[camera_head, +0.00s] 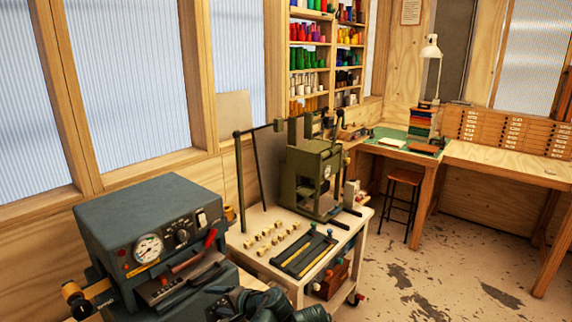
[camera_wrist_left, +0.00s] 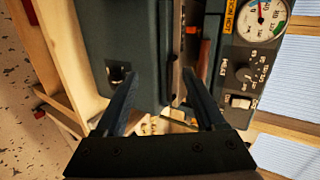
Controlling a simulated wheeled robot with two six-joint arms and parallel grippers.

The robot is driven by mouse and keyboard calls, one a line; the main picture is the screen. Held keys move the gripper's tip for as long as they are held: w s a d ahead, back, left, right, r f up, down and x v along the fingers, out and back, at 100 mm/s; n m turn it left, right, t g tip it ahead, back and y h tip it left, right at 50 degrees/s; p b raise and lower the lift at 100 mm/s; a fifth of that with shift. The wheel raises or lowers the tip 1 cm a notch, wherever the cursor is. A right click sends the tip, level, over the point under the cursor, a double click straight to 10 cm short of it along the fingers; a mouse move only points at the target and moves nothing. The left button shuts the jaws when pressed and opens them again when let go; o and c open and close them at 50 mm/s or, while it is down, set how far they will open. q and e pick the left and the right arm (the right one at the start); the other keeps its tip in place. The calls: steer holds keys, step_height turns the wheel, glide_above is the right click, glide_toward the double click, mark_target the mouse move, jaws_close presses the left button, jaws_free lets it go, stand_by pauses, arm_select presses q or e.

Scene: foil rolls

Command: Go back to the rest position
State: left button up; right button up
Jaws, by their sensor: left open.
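My left gripper (camera_head: 222,300) is low in the head view, just in front of the dark hot-foil machine (camera_head: 150,215). In the left wrist view the two dark fingers of my left gripper (camera_wrist_left: 158,74) stand apart with nothing held between them. The machine's dark body (camera_wrist_left: 130,40) and its gauge (camera_wrist_left: 264,14) fill much of that view beyond the fingers. I cannot tell whether the fingers touch the machine. My right gripper is in neither view.
A cart (camera_head: 250,243) beside the machine carries an olive press (camera_head: 313,177), small brass-coloured blocks and a dark tray (camera_head: 304,254). Shelves of coloured foil rolls (camera_head: 308,58), a stool (camera_head: 403,180) and workbenches (camera_head: 500,160) stand behind. The floor (camera_head: 430,270) at right is clear.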

arm_select(q)
steer(key=s+d+f+n+g+h, duration=0.2)
steer(key=s+d+f+g+h, duration=0.4)
steer(key=s+d+f+h, duration=0.3)
steer(key=s+d+f, duration=0.2)
steer(key=s+d, duration=0.2)
steer(key=s, duration=0.1)
steer(key=shift+s+d+n+g, duration=0.3)
steer(key=shift+s+d+g, duration=0.05)
steer(key=shift+g, duration=0.05)
steer(key=shift+f, duration=0.1)
stand_by(0.9)
